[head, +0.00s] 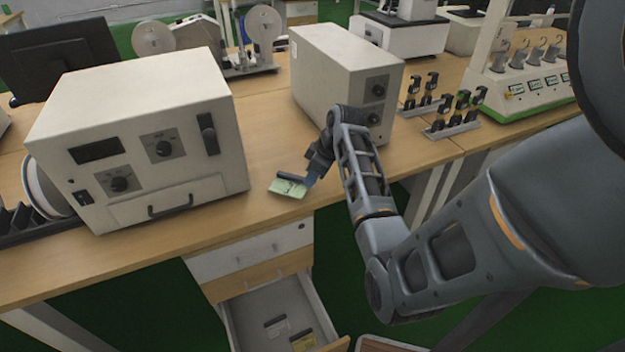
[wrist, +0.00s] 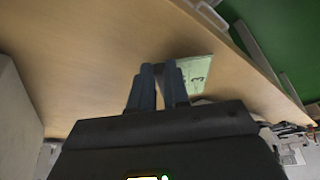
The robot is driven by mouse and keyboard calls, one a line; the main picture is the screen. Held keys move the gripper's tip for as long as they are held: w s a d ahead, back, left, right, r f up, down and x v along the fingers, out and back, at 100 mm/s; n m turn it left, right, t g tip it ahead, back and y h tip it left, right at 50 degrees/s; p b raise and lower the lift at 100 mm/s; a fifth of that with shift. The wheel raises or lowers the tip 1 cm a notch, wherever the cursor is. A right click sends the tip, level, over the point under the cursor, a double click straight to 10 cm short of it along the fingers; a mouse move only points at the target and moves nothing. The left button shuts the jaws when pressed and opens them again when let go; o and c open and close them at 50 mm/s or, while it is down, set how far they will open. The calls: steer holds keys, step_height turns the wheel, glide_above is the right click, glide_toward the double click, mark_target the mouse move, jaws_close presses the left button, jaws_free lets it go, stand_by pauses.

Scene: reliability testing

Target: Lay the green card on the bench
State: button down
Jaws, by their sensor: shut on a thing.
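The green card (head: 287,188) is at the front edge of the wooden bench (head: 262,150), between the two beige instruments. It has dark marks on its face and a dark strip along its upper side. My gripper (head: 306,181) is shut on the card from its right side. The wrist view shows the fingers (wrist: 164,78) close together with the card (wrist: 197,74) beside their tips, over the wooden top. The card looks about flat and very close to the bench; I cannot tell whether it touches.
A large beige instrument (head: 140,130) stands left, and a smaller one (head: 335,70) stands behind my gripper. Racks of dark clips (head: 452,125) stand right. Bare bench lies between the instruments.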

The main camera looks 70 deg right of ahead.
steer(key=shift+f, duration=0.8)
steer(key=shift+f, duration=0.1)
steer(key=c, duration=1.1)
jaws_free()
